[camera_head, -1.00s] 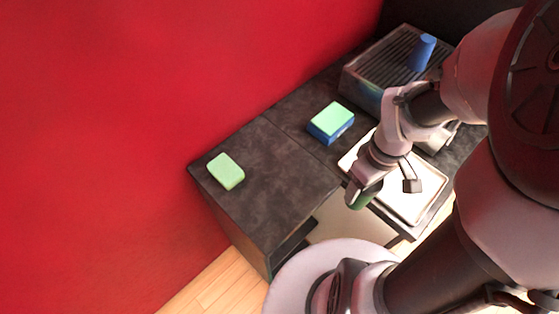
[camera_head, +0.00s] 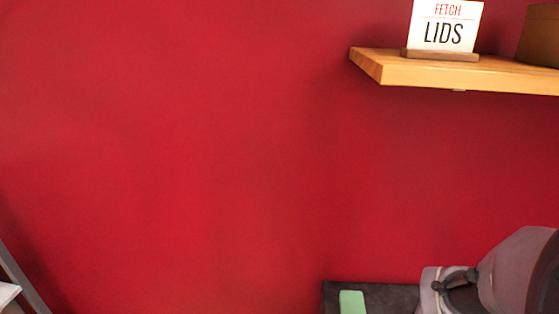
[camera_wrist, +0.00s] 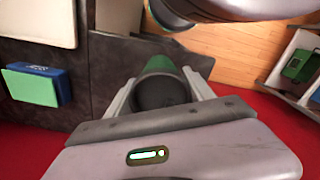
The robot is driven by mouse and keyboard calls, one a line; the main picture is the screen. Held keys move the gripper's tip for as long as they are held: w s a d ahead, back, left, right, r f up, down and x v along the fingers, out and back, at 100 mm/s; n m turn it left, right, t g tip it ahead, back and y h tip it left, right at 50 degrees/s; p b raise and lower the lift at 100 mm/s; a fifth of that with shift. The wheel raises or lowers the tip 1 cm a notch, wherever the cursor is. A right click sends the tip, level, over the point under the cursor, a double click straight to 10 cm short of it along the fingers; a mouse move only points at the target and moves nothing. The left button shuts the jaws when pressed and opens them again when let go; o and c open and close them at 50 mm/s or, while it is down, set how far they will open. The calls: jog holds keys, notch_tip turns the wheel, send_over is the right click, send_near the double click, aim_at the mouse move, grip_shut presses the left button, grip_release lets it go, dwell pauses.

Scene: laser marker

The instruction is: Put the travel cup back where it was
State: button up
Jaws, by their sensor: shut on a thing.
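My gripper (camera_wrist: 160,84) is shut on the travel cup (camera_wrist: 158,64), which shows a green body and a dark round end facing the camera in the wrist view. The two fingers press on its sides. The cup appears held beyond the dark counter (camera_wrist: 35,55), near the counter's edge. The head view does not show the gripper or cup; only part of my arm shows at its lower right.
A green-topped blue block (camera_wrist: 35,85) lies on the counter. A white tray (camera_wrist: 42,20) is at the upper left. Wooden floor (camera_wrist: 235,50) and a rack with green items (camera_wrist: 298,65) are rightward. A light green block (camera_head: 352,302) and a shelf (camera_head: 440,72) with a LIDS sign (camera_head: 445,27) show in the head view.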

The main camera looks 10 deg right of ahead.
jog(key=shift+w+d+f+b, duration=0.6)
jog(key=shift+w+d+f, duration=0.2)
jog(key=shift+w+d, duration=0.4)
jog(key=shift+w+d+f+b, duration=0.65)
jog(key=shift+w+d+f, duration=0.25)
jog(key=shift+w, duration=0.45)
jog(key=shift+w+d+f+b, duration=0.6)
jog(key=shift+w+d+f, duration=0.1)
jog(key=shift+w+d, duration=0.55)
jog(key=shift+a, duration=0.1)
jog(key=shift+f, duration=0.2)
jog(key=o, duration=0.8)
jog(key=shift+r, duration=0.15)
